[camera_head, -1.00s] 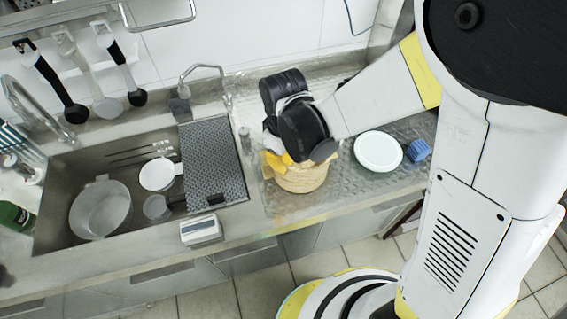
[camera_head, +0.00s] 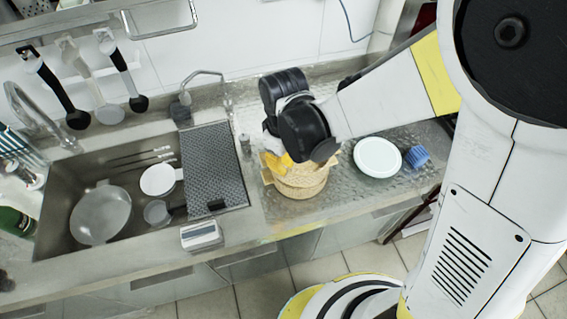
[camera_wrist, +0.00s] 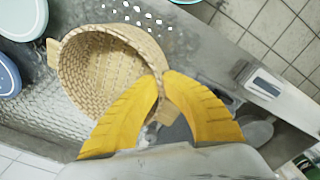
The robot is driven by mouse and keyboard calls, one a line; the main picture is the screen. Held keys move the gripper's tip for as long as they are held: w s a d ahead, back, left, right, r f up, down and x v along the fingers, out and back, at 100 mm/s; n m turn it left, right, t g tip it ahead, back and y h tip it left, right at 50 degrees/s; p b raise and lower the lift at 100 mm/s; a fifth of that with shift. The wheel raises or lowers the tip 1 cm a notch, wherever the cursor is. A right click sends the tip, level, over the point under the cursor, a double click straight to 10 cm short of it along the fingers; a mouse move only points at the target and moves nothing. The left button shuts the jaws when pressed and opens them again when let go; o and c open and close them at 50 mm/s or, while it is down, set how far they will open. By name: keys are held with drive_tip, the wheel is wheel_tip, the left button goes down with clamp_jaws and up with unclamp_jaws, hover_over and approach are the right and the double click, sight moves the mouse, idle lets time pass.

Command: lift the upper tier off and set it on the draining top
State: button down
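The woven steamer basket (camera_head: 302,186) stands on the textured steel draining top (camera_head: 335,187), right of the sink. It shows as stacked tan bands, partly hidden by my gripper in the head view. In the wrist view the upper tier (camera_wrist: 88,75) is an open round basket with a slatted bottom and a small side handle. My gripper (camera_wrist: 164,75) has yellow fingers whose tips come together on the near rim of this tier. In the head view my gripper (camera_head: 283,162) is at the basket's left side. I cannot tell whether there is a gap between the tiers.
A tap (camera_head: 205,75) stands behind.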

drive_tip(key=shift+r, duration=0.1)
drive_tip(key=shift+r+p, duration=1.5)
drive_tip(key=shift+r, duration=0.45)
drive_tip(key=shift+w+f, duration=0.1)
